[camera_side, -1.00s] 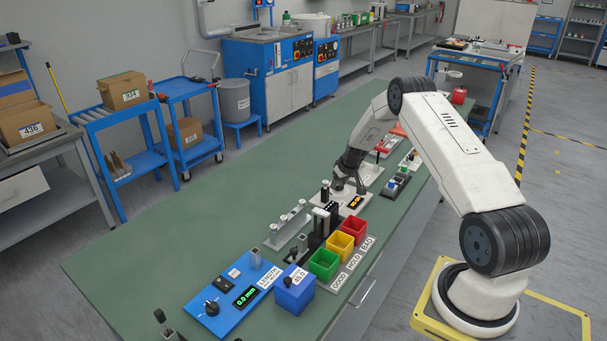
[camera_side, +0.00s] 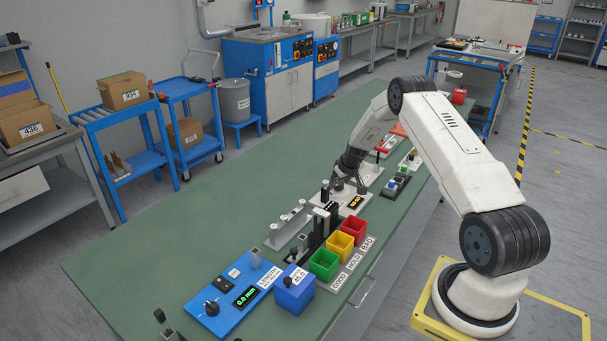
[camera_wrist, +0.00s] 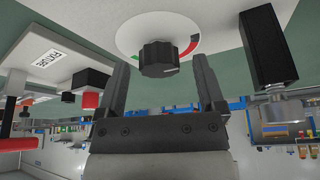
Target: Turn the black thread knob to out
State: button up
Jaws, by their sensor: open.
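A black ribbed knob (camera_wrist: 157,58) stands on a round white dial (camera_wrist: 128,38) with a red arc and a green mark, in the wrist view. My gripper (camera_wrist: 164,72) is open, with one dark finger on each side of the knob. I cannot tell whether the fingers touch it. In the side view my gripper (camera_side: 347,184) is low over a white panel with an orange display (camera_side: 355,202). The knob cannot be made out there. I cannot read any "out" mark.
A black upright block (camera_wrist: 262,45) stands right of the knob in the wrist view. A red-tipped part (camera_wrist: 90,99) and a labelled plate (camera_wrist: 48,58) are left. Green (camera_side: 324,265), yellow (camera_side: 340,246) and red (camera_side: 354,230) bins stand nearby. The green bench's left side (camera_side: 200,215) is clear.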

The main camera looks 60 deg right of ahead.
jog(key=v, duration=0.7)
jog(key=shift+s+r, duration=0.2)
jog(key=shift+r, duration=0.15)
jog(key=shift+a, duration=0.1)
jog(key=a+r+n+y, duration=0.1)
jog(key=a+r, duration=0.3)
jog(key=a, duration=0.6)
jog(key=a+r+n, duration=0.1)
jog(key=a+r, duration=0.3)
jog(key=a, duration=0.7)
jog(key=s+a+r+n+g, duration=0.1)
jog(key=s+a+r+n, duration=0.1)
jog(key=s+a, duration=1.3)
jog(key=shift+s+a+r+y, duration=0.35)
jog(key=shift+a+r, duration=0.1)
jog(key=shift+a, duration=0.6)
jog(key=shift+c, duration=0.2)
